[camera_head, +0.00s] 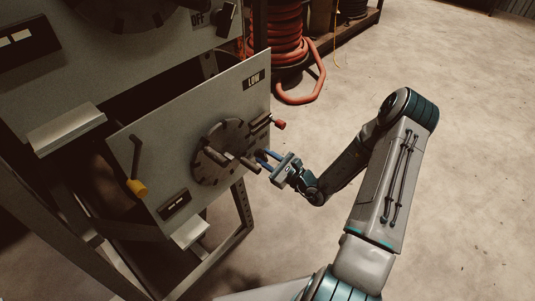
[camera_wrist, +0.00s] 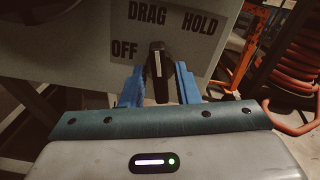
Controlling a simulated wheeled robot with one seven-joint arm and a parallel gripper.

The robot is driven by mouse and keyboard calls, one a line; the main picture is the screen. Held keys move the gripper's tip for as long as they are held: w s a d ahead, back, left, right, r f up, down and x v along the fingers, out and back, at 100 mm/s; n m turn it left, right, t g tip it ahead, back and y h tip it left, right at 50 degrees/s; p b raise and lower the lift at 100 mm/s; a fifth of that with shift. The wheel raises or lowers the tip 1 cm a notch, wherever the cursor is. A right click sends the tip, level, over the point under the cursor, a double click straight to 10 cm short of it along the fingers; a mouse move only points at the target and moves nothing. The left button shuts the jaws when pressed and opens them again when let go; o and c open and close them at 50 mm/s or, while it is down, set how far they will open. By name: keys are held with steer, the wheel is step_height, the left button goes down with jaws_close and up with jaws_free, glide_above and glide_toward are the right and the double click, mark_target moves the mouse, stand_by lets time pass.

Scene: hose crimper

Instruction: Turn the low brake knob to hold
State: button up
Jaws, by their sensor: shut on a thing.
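The low brake knob (camera_wrist: 158,70) is black with a white pointer line and stands on the grey panel in the wrist view. Its line points up, nearest the word DRAG, with OFF to its left and HOLD to its upper right. My gripper (camera_wrist: 160,84) has its blue fingers on both sides of the knob and is shut on it. In the head view my gripper (camera_head: 264,158) is at the right edge of the lower panel (camera_head: 160,125), which carries a LOW label (camera_head: 254,79). The knob is not clearly visible there.
A round dark wheel with protruding bars (camera_head: 222,152) sits just left of my gripper. A red-tipped lever (camera_head: 279,125) is above it, and a yellow-tipped crank (camera_head: 137,187) is farther left. Red hose coils (camera_head: 287,40) stand behind. The floor to the right is clear.

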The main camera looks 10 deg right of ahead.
steer(key=shift+d+m+p, duration=0.15)
steer(key=shift+m+p, duration=3.45)
steer(key=shift+m, duration=1)
steer(key=o, duration=0.6)
steer(key=shift+d, duration=0.1)
steer(key=shift+s, duration=0.1)
steer(key=p+v, duration=0.1)
steer(key=v, duration=1.2)
steer(key=shift+s+d+p, duration=0.15)
steer(key=shift+s+p, duration=0.1)
steer(key=shift+p, duration=0.05)
